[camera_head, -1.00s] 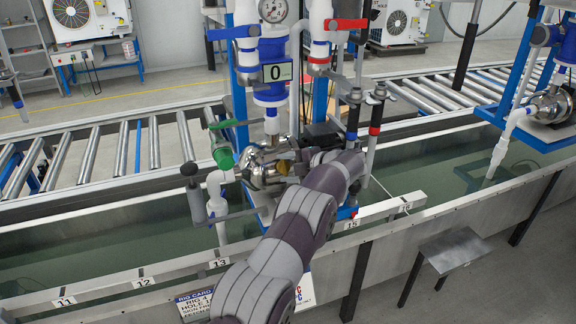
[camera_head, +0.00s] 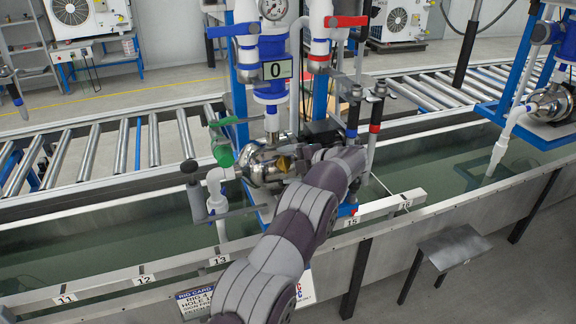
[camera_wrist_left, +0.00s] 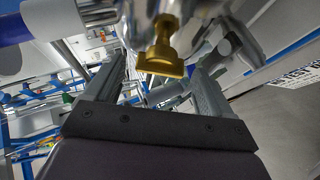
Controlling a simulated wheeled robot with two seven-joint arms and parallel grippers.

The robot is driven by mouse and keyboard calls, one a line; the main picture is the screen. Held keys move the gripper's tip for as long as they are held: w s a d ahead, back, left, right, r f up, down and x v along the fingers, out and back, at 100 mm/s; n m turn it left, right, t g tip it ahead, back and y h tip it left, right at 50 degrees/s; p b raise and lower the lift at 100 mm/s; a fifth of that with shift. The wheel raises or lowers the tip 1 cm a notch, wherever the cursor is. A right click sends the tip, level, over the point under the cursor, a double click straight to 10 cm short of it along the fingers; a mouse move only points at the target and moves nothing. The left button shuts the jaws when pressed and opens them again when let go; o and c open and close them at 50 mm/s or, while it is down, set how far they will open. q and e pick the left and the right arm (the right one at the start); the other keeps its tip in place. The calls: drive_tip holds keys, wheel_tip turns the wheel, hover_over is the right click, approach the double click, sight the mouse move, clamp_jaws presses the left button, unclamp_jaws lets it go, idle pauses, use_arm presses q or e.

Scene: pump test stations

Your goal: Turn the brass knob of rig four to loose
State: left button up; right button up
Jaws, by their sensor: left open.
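The brass knob (camera_wrist_left: 165,51) is on the shiny metal pump body in the left wrist view. In the head view, a small brass part (camera_head: 284,163) shows at the right end of the steel pump (camera_head: 258,166), partly hidden by my gripper. My left gripper (camera_wrist_left: 157,72) is open, with its two fingers on either side of the knob and gaps visible to both. I cannot tell how far the fingertips reach past it. In the head view my left gripper (camera_head: 305,160) is right beside the pump. My right gripper is not in view.
A sign mentioning rig 4 (camera_head: 200,302) hangs on the tank's front. Blue uprights, pipes with blue (camera_head: 233,30) and red (camera_head: 346,21) handles and a display reading 0 (camera_head: 277,69) crowd above the pump. A numbered rail (camera_head: 140,280) runs along the tank. A stool (camera_head: 454,247) stands right.

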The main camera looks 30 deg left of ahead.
use_arm(q)
drive_tip(key=v, duration=1.2)
drive_tip(key=shift+d, duration=0.1)
